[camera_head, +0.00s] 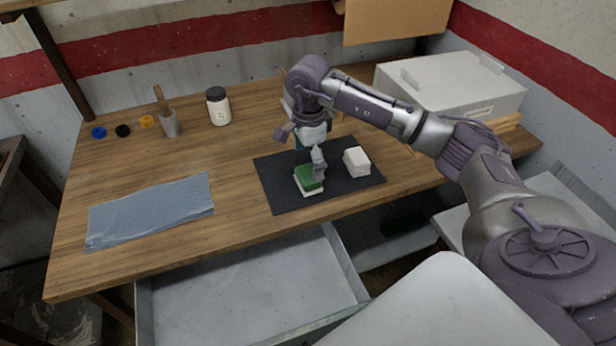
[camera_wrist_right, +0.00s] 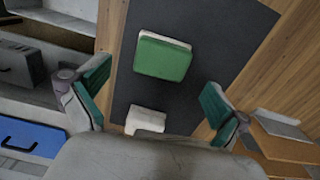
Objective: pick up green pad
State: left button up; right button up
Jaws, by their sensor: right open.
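The green pad (camera_head: 308,177) lies on a white block on the black mat (camera_head: 279,193), near the mat's left front. In the right wrist view the green pad (camera_wrist_right: 163,58) shows flat, with a thin white edge behind it. My right gripper (camera_head: 303,150) is above the mat, close to the pad in the head view. My left gripper does not show.
A white block (camera_head: 356,161) sits on the mat right of the pad. A blue-grey cloth (camera_head: 150,211) lies at the table's left. A jar (camera_head: 218,107), a cup with a handle (camera_head: 169,122) and small coloured caps stand behind. A large white box (camera_head: 450,88) is at the back right.

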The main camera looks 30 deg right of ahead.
aim_at(307, 174)
jog(key=shift+a+f, duration=0.1)
jog(key=shift+f, duration=0.3)
jog(key=f+p, duration=0.1)
jog(key=f, duration=0.3)
jog(key=shift+w+f+p, duration=0.2)
jog(key=shift+p, duration=0.15)
jog(key=shift+c, duration=0.2)
jog(key=c, duration=1.2)
jog(key=shift+o, duration=0.2)
jog(key=shift+r, duration=0.15)
